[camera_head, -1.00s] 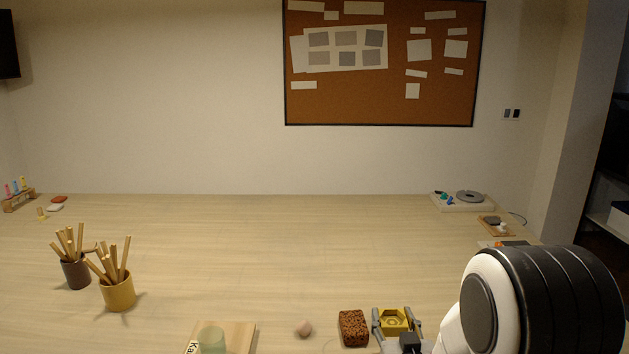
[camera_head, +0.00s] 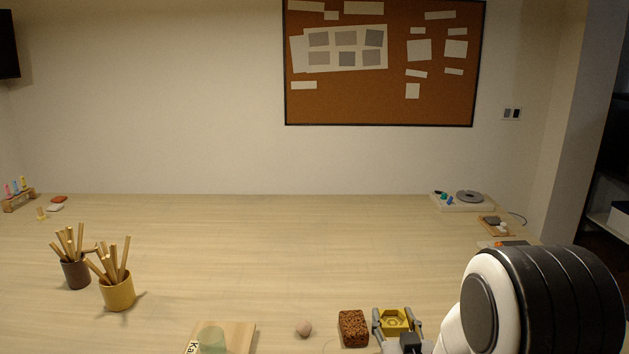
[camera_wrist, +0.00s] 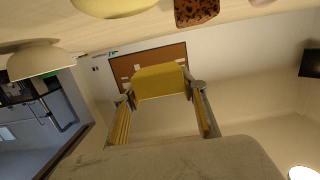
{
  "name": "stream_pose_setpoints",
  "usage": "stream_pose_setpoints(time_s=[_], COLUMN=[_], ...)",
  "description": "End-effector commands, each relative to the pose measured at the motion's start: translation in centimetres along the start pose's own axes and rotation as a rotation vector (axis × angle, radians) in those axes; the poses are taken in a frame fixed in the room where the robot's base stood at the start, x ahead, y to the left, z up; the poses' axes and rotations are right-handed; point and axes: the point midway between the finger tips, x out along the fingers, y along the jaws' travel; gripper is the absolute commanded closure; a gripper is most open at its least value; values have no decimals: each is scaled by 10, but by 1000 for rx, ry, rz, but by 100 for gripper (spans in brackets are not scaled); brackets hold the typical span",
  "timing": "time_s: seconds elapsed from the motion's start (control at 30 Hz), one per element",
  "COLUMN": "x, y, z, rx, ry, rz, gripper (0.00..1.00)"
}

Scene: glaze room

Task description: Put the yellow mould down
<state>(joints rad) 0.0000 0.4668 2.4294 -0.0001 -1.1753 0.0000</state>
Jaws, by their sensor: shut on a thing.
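The yellow mould (camera_head: 394,321) has a hexagonal hollow and shows at the bottom right of the head view. My gripper (camera_head: 396,318) is shut on it, one finger on each side. In the wrist view the mould (camera_wrist: 160,80) sits between the fingertips of my gripper (camera_wrist: 163,90), seen against the wall and corkboard. It looks clear of the tabletop there, but its exact height is hard to tell. My arm hides the table to its right.
A brown speckled block (camera_head: 353,328) stands close left of the mould. Two pots of sticks (camera_head: 118,292) stand at left. The middle of the table (camera_head: 290,250) is clear.

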Motion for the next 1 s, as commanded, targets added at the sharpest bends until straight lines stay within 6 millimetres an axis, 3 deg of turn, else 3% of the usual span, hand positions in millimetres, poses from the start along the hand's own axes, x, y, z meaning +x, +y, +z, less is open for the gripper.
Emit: stream_pose_setpoints(time_s=[0.57, 1.0], x=[0, -6], y=[0, 0], z=[-3, -42], rx=[0, 0], ry=[2, 5], rz=[0, 0], gripper=[81, 81])
